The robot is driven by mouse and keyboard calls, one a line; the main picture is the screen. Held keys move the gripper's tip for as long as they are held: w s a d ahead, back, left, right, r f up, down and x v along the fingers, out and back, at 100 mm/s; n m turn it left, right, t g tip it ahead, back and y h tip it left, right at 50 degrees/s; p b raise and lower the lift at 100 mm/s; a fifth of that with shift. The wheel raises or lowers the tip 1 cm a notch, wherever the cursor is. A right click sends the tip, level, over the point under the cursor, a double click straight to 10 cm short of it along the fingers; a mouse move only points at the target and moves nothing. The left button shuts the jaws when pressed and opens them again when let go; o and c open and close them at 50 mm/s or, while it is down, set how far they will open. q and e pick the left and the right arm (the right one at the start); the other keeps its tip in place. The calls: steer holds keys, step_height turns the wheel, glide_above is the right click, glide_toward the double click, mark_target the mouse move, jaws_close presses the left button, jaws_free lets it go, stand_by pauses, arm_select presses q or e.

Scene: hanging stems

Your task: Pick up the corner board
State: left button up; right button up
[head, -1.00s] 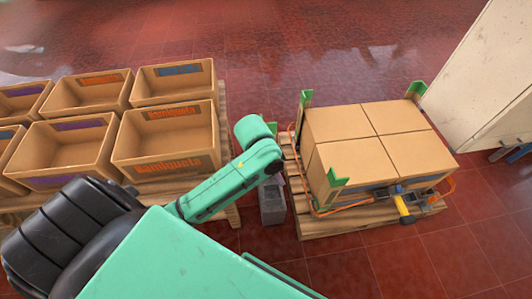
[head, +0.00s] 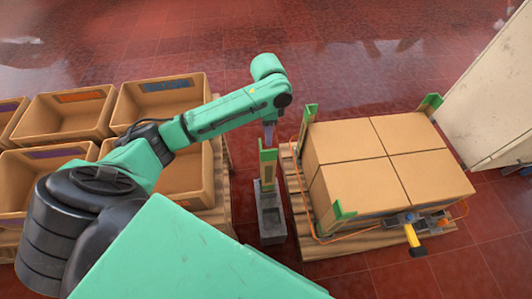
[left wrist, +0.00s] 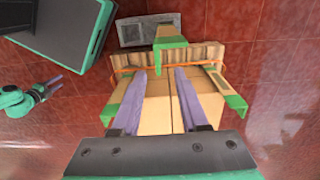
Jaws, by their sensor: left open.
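A corner board (head: 267,160), tan with green at its top, stands upright in a grey block (head: 271,222) on the floor left of the pallet. It also shows in the left wrist view (left wrist: 170,41), at top centre, beyond the fingertips. My left gripper (head: 269,134) is just above the board's top in the head view. In the left wrist view its two fingers (left wrist: 160,72) are apart with nothing between them. My right gripper (left wrist: 52,86) shows small at the left of the left wrist view, its fingers apart and empty.
A pallet (head: 350,238) carries a block of tan cartons (head: 385,155) with green-ended corner boards at three corners. An orange strap and a yellow-handled tool (head: 412,238) are at its front. Open bins (head: 160,95) stand at left, a pale cabinet (head: 500,95) at right.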

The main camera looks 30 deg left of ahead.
arm_select(q)
steer(key=b, duration=0.1)
glide_above(269, 158)
steer(key=f, duration=0.7)
steer(key=shift+s+a+f, duration=0.1)
steer(key=shift+s+a, duration=0.05)
steer(key=shift+a, duration=0.1)
steer(key=f, duration=0.2)
steer(key=f+b, duration=0.1)
steer(key=f, duration=0.3)
steer(key=shift+w+d+f+b, duration=0.15)
steer(key=shift+w+f+b, duration=0.1)
steer(key=shift+b, duration=0.1)
steer(key=shift+f, duration=0.1)
steer(key=shift+c, duration=0.9)
jaws_close()
arm_select(e)
steer(key=s+f, duration=0.2)
steer(key=shift+d+f, duration=0.3)
steer(key=shift+f, duration=0.1)
